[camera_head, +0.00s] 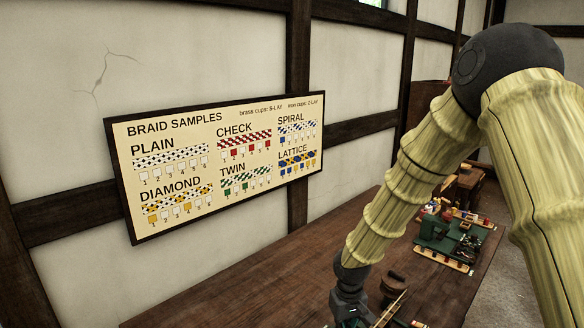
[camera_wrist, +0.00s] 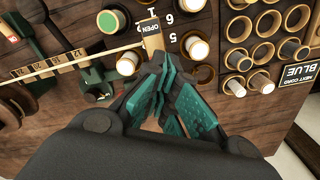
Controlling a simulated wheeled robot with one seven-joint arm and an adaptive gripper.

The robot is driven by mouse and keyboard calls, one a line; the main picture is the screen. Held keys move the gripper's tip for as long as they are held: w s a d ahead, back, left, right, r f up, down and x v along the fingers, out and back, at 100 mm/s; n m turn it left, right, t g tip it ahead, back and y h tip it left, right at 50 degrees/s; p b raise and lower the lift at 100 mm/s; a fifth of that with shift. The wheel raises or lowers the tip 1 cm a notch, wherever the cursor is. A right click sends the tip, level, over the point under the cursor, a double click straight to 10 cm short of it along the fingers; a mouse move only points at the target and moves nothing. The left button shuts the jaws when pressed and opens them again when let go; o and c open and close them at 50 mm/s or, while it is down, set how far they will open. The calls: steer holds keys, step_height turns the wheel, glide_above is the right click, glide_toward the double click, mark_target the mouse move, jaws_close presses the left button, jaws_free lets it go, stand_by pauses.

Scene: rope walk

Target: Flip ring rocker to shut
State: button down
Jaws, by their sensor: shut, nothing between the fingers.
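In the wrist view a small tan tab marked OPEN (camera_wrist: 152,32) sits at the fingertips of my gripper (camera_wrist: 160,58). It may be part of the ring rocker, but my fingers cover what lies below it, so I cannot tell the rocker's tilt. My gripper is shut and empty, its teal pads close together at the tips. I cannot tell whether the tips touch the tab. In the head view my gripper (camera_head: 350,305) is dark and low at the bottom edge, over the bench; the rocker cannot be made out there.
The wooden bench (camera_head: 260,275) holds a green braiding machine (camera_head: 440,235) farther back. In the wrist view a pale scale strip (camera_wrist: 65,65) and white-topped bobbins (camera_wrist: 197,48) lie close by. Brass cups (camera_wrist: 238,60) and a NEXT CORD BLUE sign (camera_wrist: 296,75) are at right. A braid board (camera_head: 215,165) hangs on the wall.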

step_height(320, 180, up, 6)
steer(key=p, duration=0.4)
steer(key=shift+r, duration=0.25)
stand_by(0.5)
